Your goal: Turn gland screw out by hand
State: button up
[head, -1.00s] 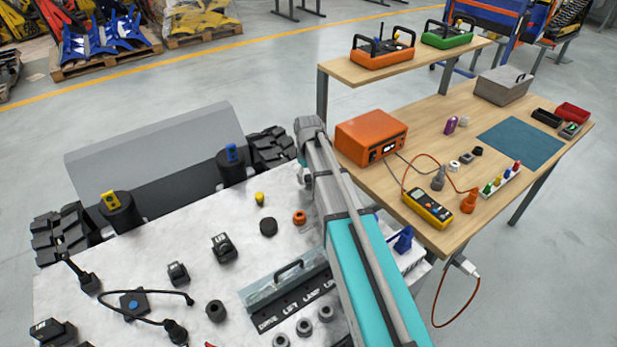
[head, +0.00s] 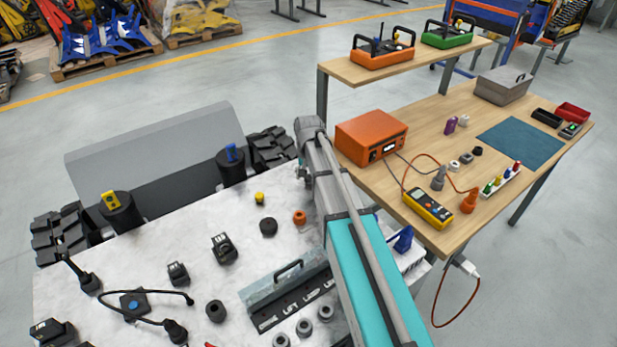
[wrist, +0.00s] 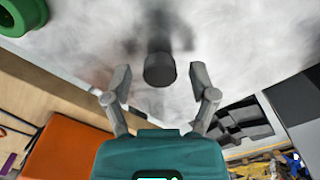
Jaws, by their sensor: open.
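A dark grey round piece (wrist: 160,70), which looks like the gland screw, stands out from the pale surface in the wrist view. My gripper (wrist: 160,78) is open, with one finger to the left of this piece and one to the right. A gap shows on both sides, and neither finger seems to touch it. How far the fingertips reach along it is hard to tell. In the head view my arm hides this piece and most of my gripper.
A green ring (wrist: 22,14) sits on the pale surface at the wrist view's upper left. In the head view, the carrier's white top (head: 110,262) bears several dark connectors, an orange fitting (head: 299,217) and a yellow knob (head: 260,198). An orange box (head: 371,136) on the wooden bench stands close beside my arm.

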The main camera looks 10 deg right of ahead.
jog(key=m, duration=0.9)
jog(key=shift+m, duration=0.4)
dwell(0.4)
jog(key=c, duration=0.9)
jog(key=shift+c, duration=0.2)
jog(key=shift+n, duration=0.3)
